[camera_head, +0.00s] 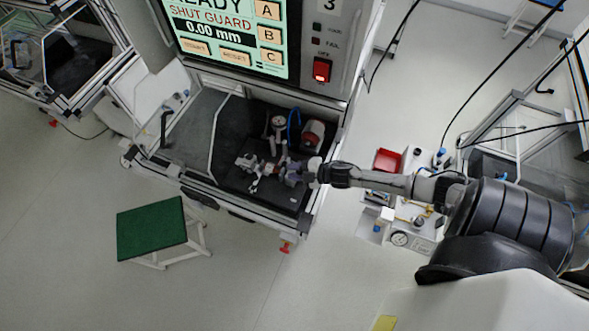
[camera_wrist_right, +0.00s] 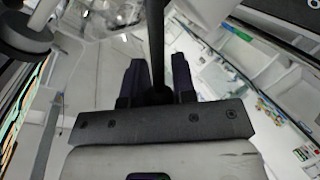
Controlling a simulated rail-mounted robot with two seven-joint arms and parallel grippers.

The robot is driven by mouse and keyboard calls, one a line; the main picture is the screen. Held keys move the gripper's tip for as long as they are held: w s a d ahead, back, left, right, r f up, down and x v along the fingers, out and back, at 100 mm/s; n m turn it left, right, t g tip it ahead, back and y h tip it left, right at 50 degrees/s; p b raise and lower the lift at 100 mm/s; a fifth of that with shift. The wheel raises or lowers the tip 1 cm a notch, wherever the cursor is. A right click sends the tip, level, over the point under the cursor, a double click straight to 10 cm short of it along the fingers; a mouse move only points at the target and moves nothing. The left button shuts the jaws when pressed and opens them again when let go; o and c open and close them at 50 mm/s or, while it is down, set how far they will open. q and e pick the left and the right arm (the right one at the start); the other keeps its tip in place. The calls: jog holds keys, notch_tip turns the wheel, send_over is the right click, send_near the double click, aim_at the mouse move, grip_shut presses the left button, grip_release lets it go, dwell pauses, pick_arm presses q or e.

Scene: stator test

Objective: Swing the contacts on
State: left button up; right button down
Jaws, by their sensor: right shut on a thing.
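The test fixture (camera_head: 252,164), a small grey and white mechanism, stands on the dark bed inside the test bench. Which of its parts are the contacts is too small to tell. My right gripper (camera_head: 286,172) reaches in from the right to the right side of the fixture. In the right wrist view its two dark fingers (camera_wrist_right: 157,72) stand on either side of a black rod (camera_wrist_right: 156,35) and are shut on it. The rod's far end runs out of the top of that view. My left gripper is not in view.
A screen (camera_head: 228,30) above the bench reads "SHUT GUARD" and "0.00 mm". A red switch (camera_head: 321,70) sits beside it. A green-topped stool (camera_head: 152,228) and a red bin (camera_head: 387,160) stand outside the bench.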

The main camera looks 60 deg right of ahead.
jog(key=shift+f, duration=0.1)
jog(key=c, duration=0.9)
grip_release()
jog(key=shift+c, duration=0.2)
jog(key=shift+s+d, duration=0.15)
jog(key=shift+s, duration=0.4)
jog(key=b+v, duration=0.1)
jog(key=v, duration=1.1)
jog(key=shift+s+r, duration=0.3)
jog(key=shift+r, duration=0.1)
jog(key=shift+d, duration=0.15)
